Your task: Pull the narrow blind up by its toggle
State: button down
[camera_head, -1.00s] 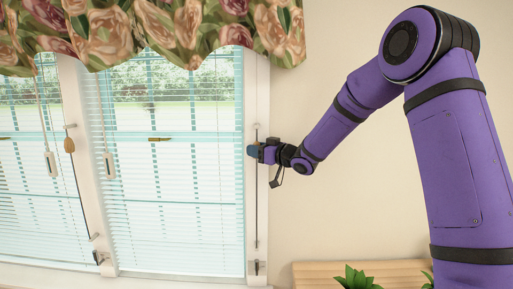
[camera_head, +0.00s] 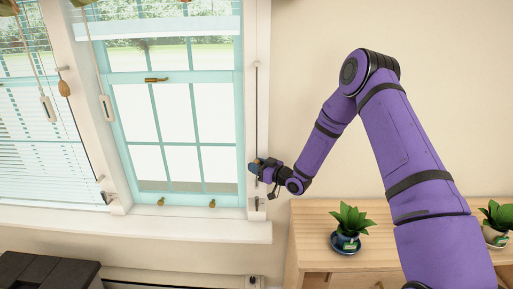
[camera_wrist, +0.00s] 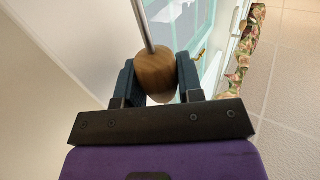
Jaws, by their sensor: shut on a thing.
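The narrow blind (camera_head: 160,27) on the right-hand window is gathered near the top of the picture, and most of the teal-framed glass below it is bare. My gripper (camera_head: 254,166) is low on the right window post, near the sill. In the wrist view my gripper (camera_wrist: 157,80) is shut on the wooden toggle (camera_wrist: 155,72), with one dark finger on each side. A straight cord (camera_head: 257,110) runs up the post from the toggle.
The left window's blind (camera_head: 30,130) is down, with another wooden toggle (camera_head: 64,88) hanging beside it. A white sill (camera_head: 130,224) runs below the windows. A wooden cabinet (camera_head: 300,232) with a potted plant (camera_head: 349,222) stands at the right. A dark box-like piece (camera_head: 45,272) is at bottom left.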

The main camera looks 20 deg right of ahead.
aim_at(257, 186)
jog(key=shift+s+f, duration=0.1)
jog(key=shift+f, duration=2.5)
jog(key=c, duration=1)
grip_release()
jog(key=shift+f, duration=0.1)
jog(key=v, duration=1)
jog(key=shift+s+d, duration=0.25)
